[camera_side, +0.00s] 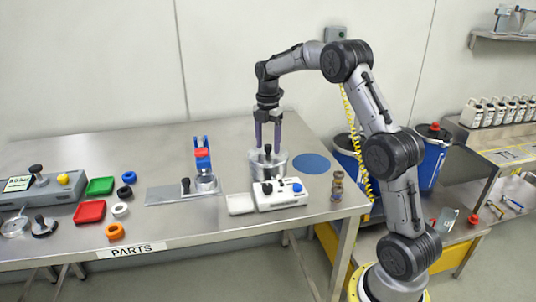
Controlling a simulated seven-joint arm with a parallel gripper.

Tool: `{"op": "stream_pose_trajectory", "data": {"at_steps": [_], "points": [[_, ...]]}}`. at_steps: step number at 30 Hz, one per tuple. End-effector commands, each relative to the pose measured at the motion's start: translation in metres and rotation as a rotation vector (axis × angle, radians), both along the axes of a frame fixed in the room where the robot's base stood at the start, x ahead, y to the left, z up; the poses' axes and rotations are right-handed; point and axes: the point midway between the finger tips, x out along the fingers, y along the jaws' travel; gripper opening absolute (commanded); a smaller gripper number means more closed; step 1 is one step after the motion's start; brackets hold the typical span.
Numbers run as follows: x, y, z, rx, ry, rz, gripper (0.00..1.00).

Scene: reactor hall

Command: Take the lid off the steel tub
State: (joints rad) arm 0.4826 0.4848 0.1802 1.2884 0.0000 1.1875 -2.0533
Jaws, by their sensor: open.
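The steel tub (257,173) stands on the right part of the steel table, partly hidden by a white control box in front of it. Its lid (278,160) is on top of the tub, with a dark upright knob (267,152) at the middle. My gripper (267,146) points straight down over the tub. Its two long fingers are apart, one on each side of the knob. Whether they touch the knob or lid cannot be told from this view.
A white control box (268,202) with knobs stands just in front of the tub. A blue round mat (311,163) lies empty to the right. A small brown figure-like object (337,186) stands near the right edge. A blue-red press (203,160) stands left. The back middle is clear.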

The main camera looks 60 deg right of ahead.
Motion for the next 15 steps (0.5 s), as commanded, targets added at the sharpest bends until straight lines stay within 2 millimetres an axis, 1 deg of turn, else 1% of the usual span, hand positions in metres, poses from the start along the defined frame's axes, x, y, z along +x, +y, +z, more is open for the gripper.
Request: {"op": "stream_pose_trajectory", "data": {"at_steps": [5,6,11,15], "points": [[0.0,0.0,-0.0001,0.0,0.0,0.0,0.64],[0.0,0.0,-0.0001,0.0,0.0,0.0,0.57],[-0.0001,0.0,0.0001,0.0,0.0,0.0,0.28],[-0.0001,0.0,0.0002,0.0,0.001,0.0,0.03]]}}
